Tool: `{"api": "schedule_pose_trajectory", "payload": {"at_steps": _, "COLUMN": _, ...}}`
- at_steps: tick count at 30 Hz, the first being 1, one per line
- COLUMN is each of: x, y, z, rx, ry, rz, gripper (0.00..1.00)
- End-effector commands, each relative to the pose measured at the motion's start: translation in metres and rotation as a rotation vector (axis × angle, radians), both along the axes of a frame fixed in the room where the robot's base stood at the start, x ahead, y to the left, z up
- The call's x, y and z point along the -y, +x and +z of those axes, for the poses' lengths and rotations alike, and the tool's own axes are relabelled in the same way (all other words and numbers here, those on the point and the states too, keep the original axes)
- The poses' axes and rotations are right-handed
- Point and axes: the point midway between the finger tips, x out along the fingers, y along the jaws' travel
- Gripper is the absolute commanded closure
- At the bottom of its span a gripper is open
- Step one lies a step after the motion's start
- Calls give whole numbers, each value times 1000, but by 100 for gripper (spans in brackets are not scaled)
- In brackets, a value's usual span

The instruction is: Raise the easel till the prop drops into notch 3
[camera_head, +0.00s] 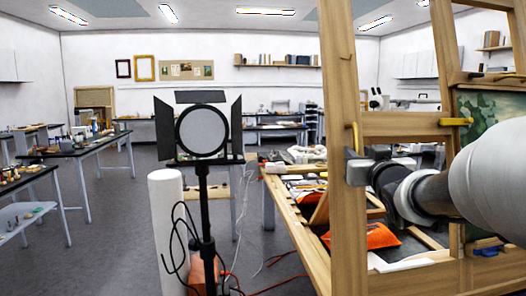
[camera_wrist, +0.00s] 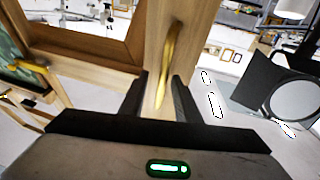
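The wooden easel (camera_head: 338,100) stands tall at the right of the head view. A curved brass handle (camera_head: 355,138) sits on its near upright and shows large in the wrist view (camera_wrist: 169,62). My gripper (camera_head: 352,168) is at that upright, just below the handle in the head view. In the wrist view, the two dark fingers of my gripper (camera_wrist: 160,85) stand apart, with the handle's lower end seen between them. I cannot tell whether either finger touches wood or brass. A dark green painting (camera_head: 490,102) is on the easel. No numbered notch can be made out.
A wooden worktable (camera_head: 285,215) with tools and orange packets stands behind the easel. A black studio lamp (camera_head: 202,130) on a stand is left of it, beside a white cylinder (camera_head: 166,230), with loose cables on the floor. Grey floor (camera_head: 125,220) is free further left.

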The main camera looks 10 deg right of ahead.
Motion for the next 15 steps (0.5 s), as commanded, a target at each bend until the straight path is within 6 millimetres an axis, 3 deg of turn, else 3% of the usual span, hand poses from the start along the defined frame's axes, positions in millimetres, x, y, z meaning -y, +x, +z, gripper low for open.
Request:
{"api": "schedule_pose_trajectory", "payload": {"at_steps": 8, "x": -2, "y": -14, "z": 0, "rx": 2, "ry": 1, "rz": 0, "gripper": 70}}
{"api": "schedule_pose_trajectory", "payload": {"at_steps": 15, "x": -10, "y": -67, "z": -1, "rx": 5, "ry": 0, "rz": 0, "gripper": 70}}
